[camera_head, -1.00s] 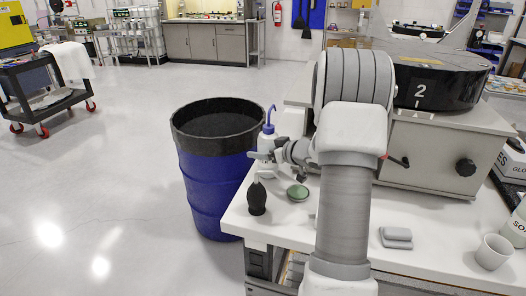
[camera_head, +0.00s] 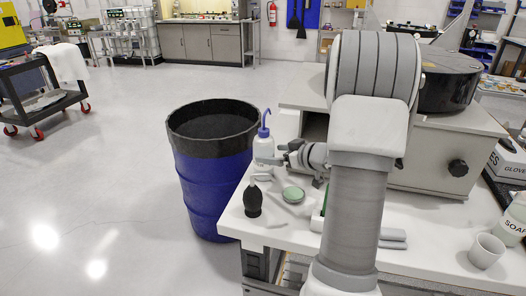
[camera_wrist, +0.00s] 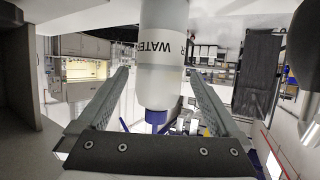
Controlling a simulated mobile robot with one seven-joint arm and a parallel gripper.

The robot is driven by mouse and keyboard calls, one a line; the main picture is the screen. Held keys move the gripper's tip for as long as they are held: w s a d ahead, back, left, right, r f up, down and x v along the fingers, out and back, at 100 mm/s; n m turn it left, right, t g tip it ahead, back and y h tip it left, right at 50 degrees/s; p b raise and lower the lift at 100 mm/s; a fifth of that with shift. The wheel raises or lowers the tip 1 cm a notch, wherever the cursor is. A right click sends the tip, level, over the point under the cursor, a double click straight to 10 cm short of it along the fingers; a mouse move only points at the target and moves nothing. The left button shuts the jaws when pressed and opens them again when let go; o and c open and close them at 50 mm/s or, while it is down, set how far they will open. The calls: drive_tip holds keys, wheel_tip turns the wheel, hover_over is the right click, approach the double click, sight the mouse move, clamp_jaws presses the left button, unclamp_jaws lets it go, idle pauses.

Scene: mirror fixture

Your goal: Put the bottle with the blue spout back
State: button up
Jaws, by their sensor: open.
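The bottle with the blue spout (camera_head: 264,146) is white and translucent. It stands upright at the table's back left corner, beside the blue drum. My gripper (camera_head: 266,169) is at its right, level with its lower body, fingers pointing left towards it. In the wrist view the bottle (camera_wrist: 163,60), labelled "WATER", appears upside down between the two open fingers (camera_wrist: 160,75), with visible gaps on both sides. Its blue cap (camera_wrist: 156,117) points down in that view. The exact depth of the fingers around it is hard to tell.
A dark bulb blower (camera_head: 253,201) and a green round lid (camera_head: 293,194) are on the white table (camera_head: 290,230) near my gripper. A blue drum (camera_head: 208,185) stands left of the table. A grey box (camera_head: 440,160), a white cup (camera_head: 486,250) and a soap bottle (camera_head: 515,220) are at right.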

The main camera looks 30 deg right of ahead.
drive_tip(key=shift+v, duration=2.35)
